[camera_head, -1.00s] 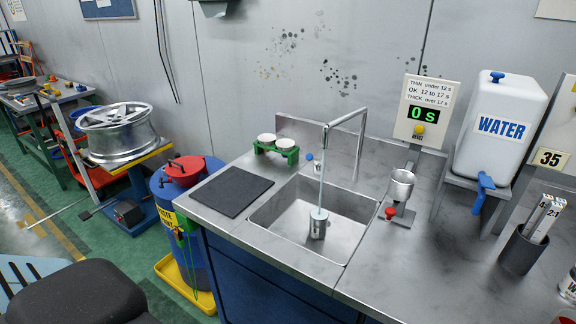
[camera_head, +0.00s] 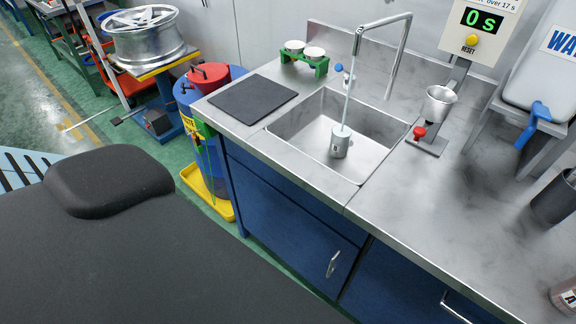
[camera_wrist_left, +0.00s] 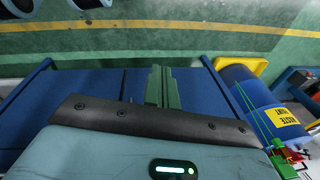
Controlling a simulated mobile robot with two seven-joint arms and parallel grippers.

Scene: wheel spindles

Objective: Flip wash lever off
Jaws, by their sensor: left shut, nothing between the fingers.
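A thin metal tap (camera_head: 405,45) arches over the sink (camera_head: 300,105). A stream of water (camera_head: 349,95) runs from its spout into a small metal cup (camera_head: 340,142) in the basin. A small lever with a blue knob (camera_head: 339,68) sits behind the sink near the tap; I take it for the wash lever, and its exact angle is too small to tell. My left gripper (camera_wrist_left: 162,72) shows in the left wrist view, shut and empty, in front of the blue cabinet fronts (camera_wrist_left: 85,88). It is away from the lever. My right gripper is not in view.
A metal cup on a stand with a red knob (camera_head: 419,132) is at right. A water tank has a blue tap (camera_head: 535,122). A waste drum (camera_head: 190,95) stands left.

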